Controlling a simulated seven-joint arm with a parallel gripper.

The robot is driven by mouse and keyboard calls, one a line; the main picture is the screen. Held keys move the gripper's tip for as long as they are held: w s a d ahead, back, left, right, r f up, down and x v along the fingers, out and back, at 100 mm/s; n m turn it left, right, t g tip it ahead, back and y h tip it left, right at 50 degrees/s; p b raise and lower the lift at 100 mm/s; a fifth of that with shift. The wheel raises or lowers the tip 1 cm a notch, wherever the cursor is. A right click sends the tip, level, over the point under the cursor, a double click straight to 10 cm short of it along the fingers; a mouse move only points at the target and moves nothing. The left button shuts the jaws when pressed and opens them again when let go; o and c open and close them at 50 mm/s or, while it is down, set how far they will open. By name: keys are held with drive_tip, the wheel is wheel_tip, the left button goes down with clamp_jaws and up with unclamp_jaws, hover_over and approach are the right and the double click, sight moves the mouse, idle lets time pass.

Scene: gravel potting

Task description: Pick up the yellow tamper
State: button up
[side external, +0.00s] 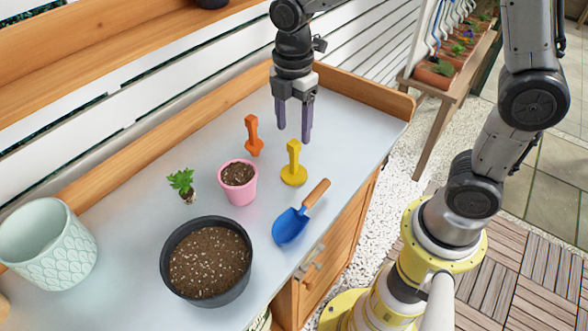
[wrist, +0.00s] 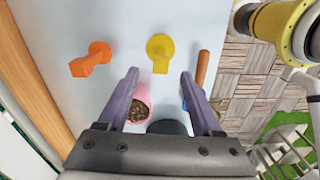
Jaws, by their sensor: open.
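The yellow tamper (side external: 294,164) stands upright on the grey bench top, its round base down and its handle up. It also shows in the wrist view (wrist: 160,53), ahead of the fingertips and roughly between their lines. My gripper (side external: 294,139) is open and empty, with its purple fingers pointing down above the bench near the tamper. In the wrist view the two fingers of my gripper (wrist: 160,72) are spread wide. The gripper and the tamper appear apart.
An orange tool (side external: 253,136) stands left of the tamper. A pink pot (side external: 243,192), a blue trowel (side external: 291,227), a black soil pot (side external: 170,273), a seedling (side external: 183,183) and a pale green pot (side external: 62,264) are nearby. The bench's right end is clear.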

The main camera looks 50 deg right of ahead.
sight(294, 142)
wheel_tip(294, 142, down, 5)
drive_tip(key=shift+f, duration=0.1)
idle(0.3)
clamp_jaws()
